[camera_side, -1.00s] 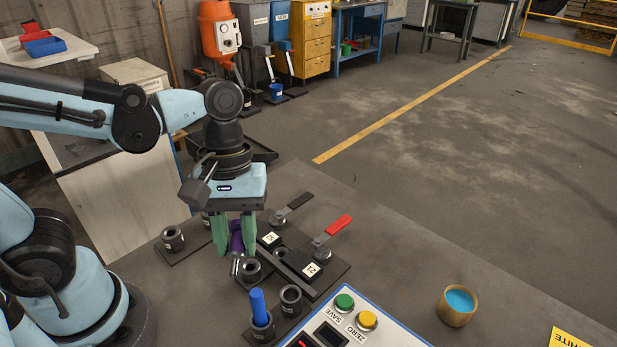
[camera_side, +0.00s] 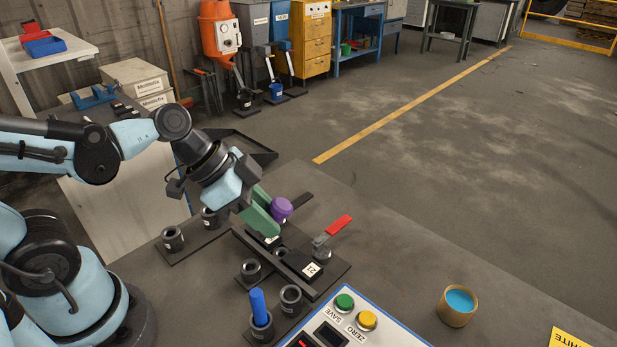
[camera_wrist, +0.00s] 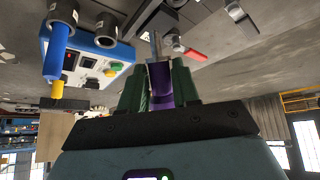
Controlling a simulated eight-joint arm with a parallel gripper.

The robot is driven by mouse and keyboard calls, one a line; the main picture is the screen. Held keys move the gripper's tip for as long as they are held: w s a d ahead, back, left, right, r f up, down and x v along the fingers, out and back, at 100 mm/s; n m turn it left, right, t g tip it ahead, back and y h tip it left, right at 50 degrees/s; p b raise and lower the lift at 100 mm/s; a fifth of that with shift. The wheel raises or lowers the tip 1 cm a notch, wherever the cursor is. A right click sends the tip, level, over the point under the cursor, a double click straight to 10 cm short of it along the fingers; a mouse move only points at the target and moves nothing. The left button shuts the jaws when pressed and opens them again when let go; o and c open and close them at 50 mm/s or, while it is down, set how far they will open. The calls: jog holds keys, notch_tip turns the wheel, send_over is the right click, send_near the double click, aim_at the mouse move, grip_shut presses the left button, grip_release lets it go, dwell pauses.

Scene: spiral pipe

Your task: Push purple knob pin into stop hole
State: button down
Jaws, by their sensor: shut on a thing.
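My gripper (camera_side: 264,220) has green fingers, tilted and reaching down to the right over the black fixture plate (camera_side: 330,268). It is shut on the purple knob pin (camera_side: 281,207), which shows between and beyond the fingers. In the wrist view the purple knob pin (camera_wrist: 160,84) sits between the two green fingers, with its grey metal pin pointing away from the gripper. The pin is apart from the sockets. A dark round fitting (camera_side: 281,253) sits on the fixture bar. I cannot tell which opening is the stop hole.
A button box (camera_side: 350,322) is at the front. The table's right side is mostly clear.

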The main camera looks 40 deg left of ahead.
jog(key=shift+w+a+f+m+g+h, duration=0.15)
jog(key=shift+w+a+m+g+h, duration=0.45)
jog(key=shift+m+h, duration=0.7)
jog(key=shift+w+a+f+m+g+h, duration=0.15)
jog(key=shift+w+a+m+g+h, duration=0.35)
jog(key=shift+m+h, duration=0.8)
jog(key=shift+w+a+f+m+g+h, duration=0.15)
jog(key=shift+w+a+m+g+h, duration=0.35)
jog(key=shift+m+g+h, duration=0.75)
jog(key=shift+w+d+m+t, duration=0.1)
jog(key=shift+d+m+t, duration=0.05)
jog(key=shift+m+t, duration=0.15)
jog(key=shift+f, duration=0.1)
jog(key=shift+f, duration=2.8)
jog(key=shift+f, duration=0.25)
